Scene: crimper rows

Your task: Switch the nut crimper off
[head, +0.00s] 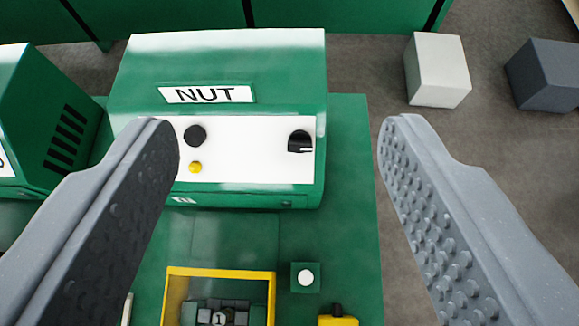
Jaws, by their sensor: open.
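The nut crimper (222,75) is a green machine with a white label reading NUT (207,94), in the upper middle of the head view. Its white front panel (250,150) carries a black rotary switch (300,141) at the right, with a white mark pointing right. A round black knob (195,135) and a small yellow button (195,167) sit on the panel's left part. My gripper (275,145) is open and empty, its two grey fingers wide apart on either side of the panel. The left finger covers the panel's left edge.
A yellow-framed opening (222,271) with dark parts, a white button on a green box (305,277) and a yellow block (338,320) sit in front. Another green machine (45,125) stands at the left. A white box (437,70) and a dark box (545,75) lie on the floor.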

